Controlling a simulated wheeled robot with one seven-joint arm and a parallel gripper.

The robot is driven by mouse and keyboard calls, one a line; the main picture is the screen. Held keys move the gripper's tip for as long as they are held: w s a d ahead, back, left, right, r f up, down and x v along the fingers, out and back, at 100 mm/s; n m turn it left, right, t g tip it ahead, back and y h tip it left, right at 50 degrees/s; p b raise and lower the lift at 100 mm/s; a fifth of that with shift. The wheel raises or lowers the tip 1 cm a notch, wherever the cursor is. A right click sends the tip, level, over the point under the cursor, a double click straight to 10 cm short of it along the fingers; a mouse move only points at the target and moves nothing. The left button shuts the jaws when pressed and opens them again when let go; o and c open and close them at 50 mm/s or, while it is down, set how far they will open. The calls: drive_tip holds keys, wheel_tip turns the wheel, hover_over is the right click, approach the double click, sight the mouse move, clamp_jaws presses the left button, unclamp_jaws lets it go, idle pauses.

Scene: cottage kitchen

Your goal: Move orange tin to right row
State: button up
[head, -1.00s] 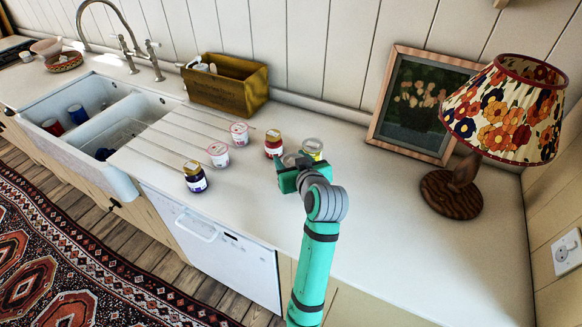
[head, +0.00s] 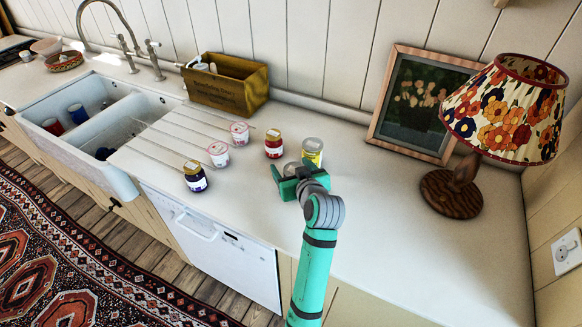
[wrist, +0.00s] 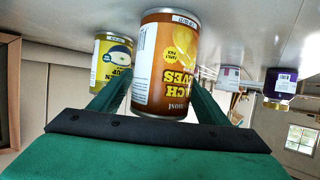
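The orange tin (wrist: 165,65) stands between the two fingers of my gripper (wrist: 163,100) in the wrist view, its sides against them; that picture is upside down. In the head view only the tin's grey lid (head: 292,168) shows beside my gripper (head: 287,181), which hides most of its body. My gripper is shut on it. Whether its base touches the counter is not clear. A yellow tin (head: 312,148) stands just behind it, and also shows left of it in the wrist view (wrist: 110,60). A red jar (head: 273,145) stands behind and to the left.
On the left stand a dark jar with a yellow lid (head: 195,177) and two pink-and-white pots (head: 219,155) (head: 239,134). A wooden box (head: 228,84), a picture frame (head: 378,130) and a lamp (head: 455,190) stand farther off. The counter (head: 385,225) right of my arm is clear.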

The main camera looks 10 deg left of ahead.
drive_tip(key=shift+r, duration=0.2)
drive_tip(key=v, duration=1.2)
drive_tip(key=shift+w, duration=0.1)
